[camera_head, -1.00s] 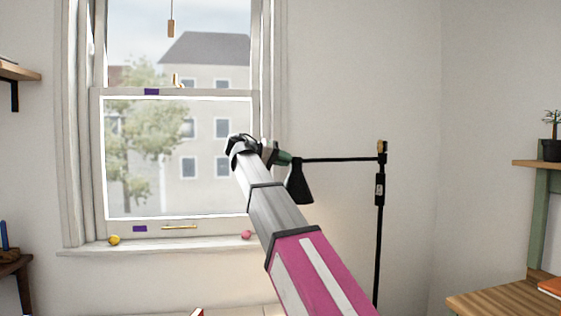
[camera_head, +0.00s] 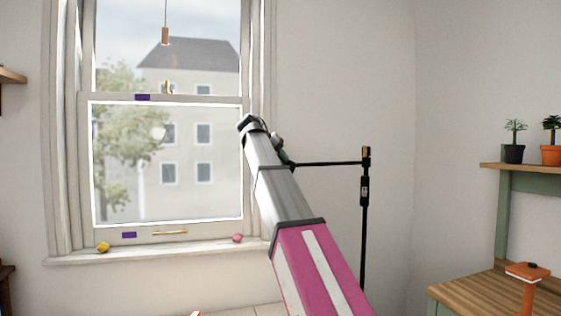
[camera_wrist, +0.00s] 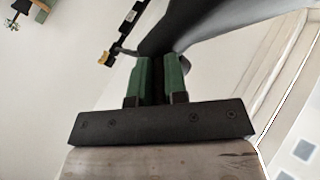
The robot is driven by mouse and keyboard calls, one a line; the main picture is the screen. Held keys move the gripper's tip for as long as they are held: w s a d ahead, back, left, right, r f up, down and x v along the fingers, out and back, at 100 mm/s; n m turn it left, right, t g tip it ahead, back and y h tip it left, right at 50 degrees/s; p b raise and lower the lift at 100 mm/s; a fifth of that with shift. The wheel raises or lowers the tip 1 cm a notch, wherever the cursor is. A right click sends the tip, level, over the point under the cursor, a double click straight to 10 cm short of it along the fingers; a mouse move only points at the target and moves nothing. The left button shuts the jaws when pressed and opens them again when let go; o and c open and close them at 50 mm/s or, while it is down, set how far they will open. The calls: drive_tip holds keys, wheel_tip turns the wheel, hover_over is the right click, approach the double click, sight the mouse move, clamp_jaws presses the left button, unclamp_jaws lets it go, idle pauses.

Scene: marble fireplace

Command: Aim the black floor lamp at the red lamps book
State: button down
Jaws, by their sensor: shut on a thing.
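The black floor lamp (camera_head: 364,210) stands upright right of the window, and its thin side arm reaches left to my gripper (camera_head: 286,158). The lamp's dark head (camera_wrist: 205,32) fills the upper middle of the wrist view; in the head view my arm hides it. My gripper's green fingers (camera_wrist: 158,78) are shut on a dark part of the lamp at its head. I cannot tell exactly which part they grip. A small red and white corner (camera_head: 196,313) shows at the bottom edge of the head view; I cannot tell whether it is the red lamps book.
The window sill (camera_head: 160,251) at left holds a yellow ball (camera_head: 103,247) and a pink ball (camera_head: 237,238). At right are a wooden table (camera_head: 470,292) with an orange object (camera_head: 527,272) and a shelf (camera_head: 490,166) with potted plants. Bare wall lies behind the lamp.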

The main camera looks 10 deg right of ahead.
drive_tip(key=shift+d+f, duration=0.1)
idle(0.3)
drive_tip(key=c, duration=1.1)
unclamp_jaws()
drive_tip(key=shift+c, duration=0.2)
drive_tip(key=shift+d, duration=0.1)
drive_tip(key=shift+w, duration=0.1)
